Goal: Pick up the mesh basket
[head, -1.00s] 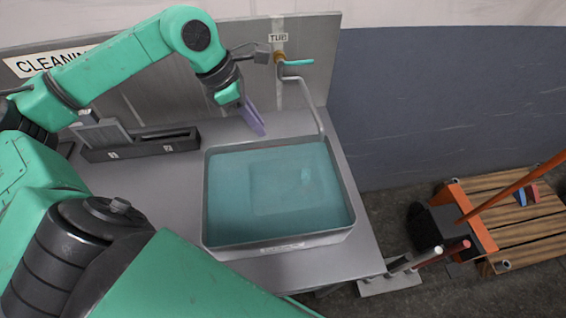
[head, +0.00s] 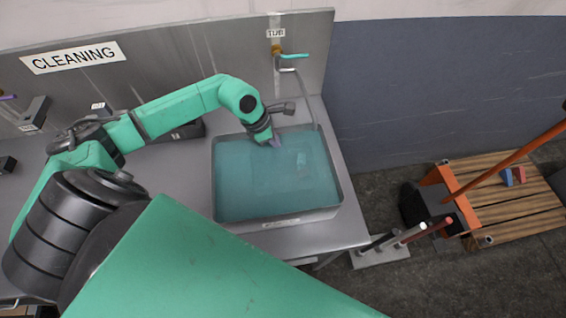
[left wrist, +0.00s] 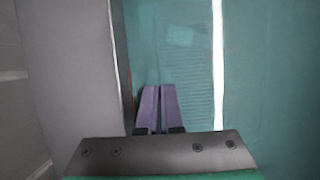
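The tub (head: 226,222) holds teal water. A faint rectangular outline under the water (head: 262,178) looks like the mesh basket, with a small pale shape (head: 304,168) inside it. In the left wrist view, a finely lined patch (left wrist: 195,95) under the water may be its mesh; its edges are unclear. My left gripper (head: 277,142) is at the far side of the tub, pointing down over the water. Its purple fingers (left wrist: 160,88) are together with only a thin gap and nothing visible between them. I cannot tell whether the tips touch the water. My right gripper is out of view.
A tap with a teal handle (head: 294,56) and a hanging pipe stands behind the tub. A dark rack (head: 188,131) is on the bench left of it. Right of the bench are upright handles (head: 410,234) and a wooden pallet (head: 510,205).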

